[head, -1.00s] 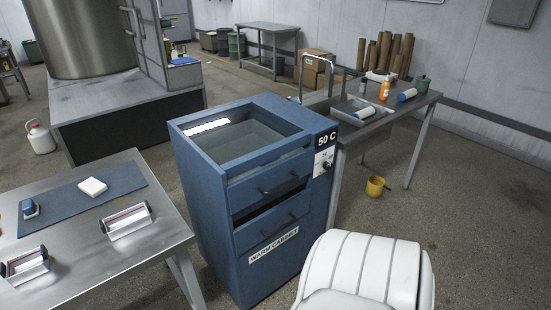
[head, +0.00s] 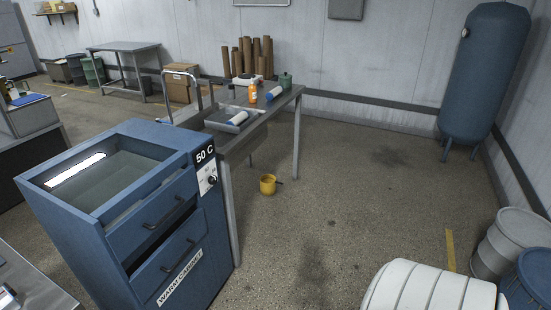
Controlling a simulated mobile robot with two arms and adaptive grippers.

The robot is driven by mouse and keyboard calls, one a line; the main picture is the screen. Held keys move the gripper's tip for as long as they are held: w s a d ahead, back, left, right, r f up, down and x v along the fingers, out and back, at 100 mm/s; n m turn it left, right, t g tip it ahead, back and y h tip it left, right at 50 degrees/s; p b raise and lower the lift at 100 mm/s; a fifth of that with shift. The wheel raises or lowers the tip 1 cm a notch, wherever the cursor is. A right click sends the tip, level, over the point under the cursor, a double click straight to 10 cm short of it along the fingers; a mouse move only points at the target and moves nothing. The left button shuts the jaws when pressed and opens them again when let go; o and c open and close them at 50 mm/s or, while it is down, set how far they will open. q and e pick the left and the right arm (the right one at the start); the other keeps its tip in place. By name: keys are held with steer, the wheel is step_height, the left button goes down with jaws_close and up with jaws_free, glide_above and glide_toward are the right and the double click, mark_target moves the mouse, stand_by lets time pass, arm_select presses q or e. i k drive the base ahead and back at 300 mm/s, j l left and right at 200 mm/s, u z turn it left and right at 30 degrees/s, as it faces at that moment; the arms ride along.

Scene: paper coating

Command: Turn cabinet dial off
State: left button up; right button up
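The blue warm cabinet (head: 75,227) stands at the left of the head view, with a glass-topped opening and two drawers with dark handles. The lower drawer (head: 168,262) looks slightly pulled out. The dial (head: 211,180) is a small dark knob on a white plate at the upper right of the cabinet's front, under a black "50 C" sign (head: 204,154). The dial's exact setting is too small to read. Neither of my grippers is in view.
A metal table (head: 262,117) behind the cabinet holds a tray, bottles and rollers. A blue tank (head: 484,80) and drums (head: 512,243) stand at the right. The floor in the middle is open.

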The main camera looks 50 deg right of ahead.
mark_target(212, 180)
steer(key=i+j+z, duration=0.1)
steer(key=j+z, duration=0.45)
steer(key=z, duration=0.3)
steer(key=j+z, duration=0.65)
steer(key=z, duration=0.2)
steer(key=k+j, duration=0.1)
steer(key=j, duration=0.3)
steer(key=k+j+z, duration=0.15)
steer(key=j, duration=0.25)
steer(key=k+j, duration=0.1)
steer(key=j, duration=0.25)
steer(key=k+j+z, duration=0.15)
steer(key=j, duration=0.25)
steer(key=i+l+z, duration=0.35)
steer(key=i, duration=0.45)
steer(key=i+z, duration=0.35)
steer(key=i, duration=0.45)
steer(key=i+l+u, duration=0.1)
steer(key=i+u, duration=0.2)
steer(key=i, duration=0.2)
steer(key=i+l+u, duration=0.15)
steer(key=i+u, duration=0.15)
steer(key=i, duration=0.15)
steer(key=i+l+u, duration=0.3)
steer(key=i, duration=0.15)
